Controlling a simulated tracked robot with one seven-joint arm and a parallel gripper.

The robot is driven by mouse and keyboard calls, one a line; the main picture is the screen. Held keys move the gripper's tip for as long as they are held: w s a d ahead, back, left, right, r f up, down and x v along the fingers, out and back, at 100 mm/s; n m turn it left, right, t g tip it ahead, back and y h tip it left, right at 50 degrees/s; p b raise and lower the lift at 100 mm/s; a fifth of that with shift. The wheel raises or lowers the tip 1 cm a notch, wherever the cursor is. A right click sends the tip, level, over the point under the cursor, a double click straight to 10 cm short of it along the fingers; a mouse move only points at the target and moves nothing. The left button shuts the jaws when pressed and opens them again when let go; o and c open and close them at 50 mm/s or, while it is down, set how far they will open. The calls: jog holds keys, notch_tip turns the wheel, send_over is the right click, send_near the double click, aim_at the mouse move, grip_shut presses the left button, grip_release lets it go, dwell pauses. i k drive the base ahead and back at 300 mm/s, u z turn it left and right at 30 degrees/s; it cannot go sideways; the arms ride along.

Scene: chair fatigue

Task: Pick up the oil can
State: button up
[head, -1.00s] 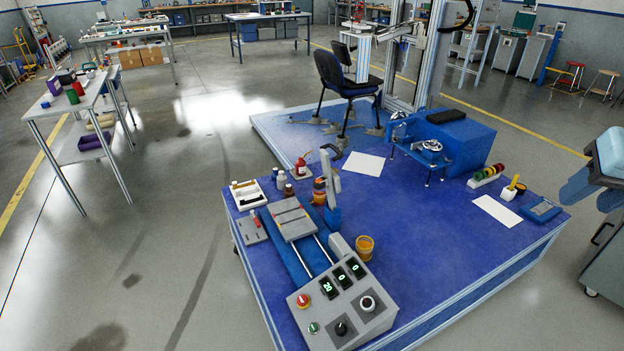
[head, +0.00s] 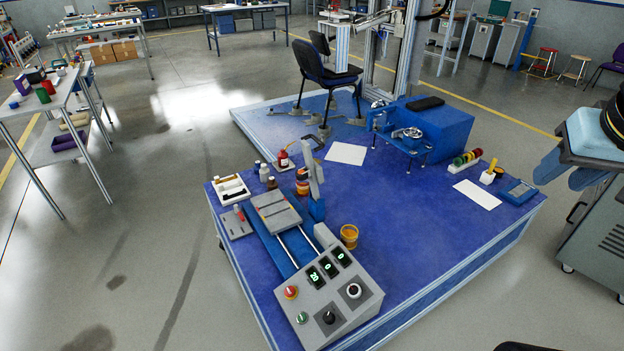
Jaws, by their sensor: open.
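A small red can with a thin spout (head: 283,158), which looks like the oil can, stands upright near the far left part of the blue platform (head: 400,235) in the head view. Small bottles stand at its left, and a brown-orange jar (head: 302,186) stands in front of it. The can is small in the picture, so its details are unclear. My gripper is not in view, and nothing is seen touching the can.
A sliding test rig (head: 277,212) with a control box (head: 325,295) fills the platform's front left. A white tray (head: 230,190) lies left of the bottles. A blue block (head: 440,130) and black chair (head: 322,72) stand behind. A grey cart (head: 600,225) stands at right.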

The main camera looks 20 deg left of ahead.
aim_at(283, 159)
jog(key=u, duration=0.1)
jog(key=k, duration=0.5)
jog(key=z, duration=0.5)
jog(key=i, duration=0.15)
jog(key=u, duration=2.9)
jog(key=i, duration=2.75)
jog(key=z, duration=0.05)
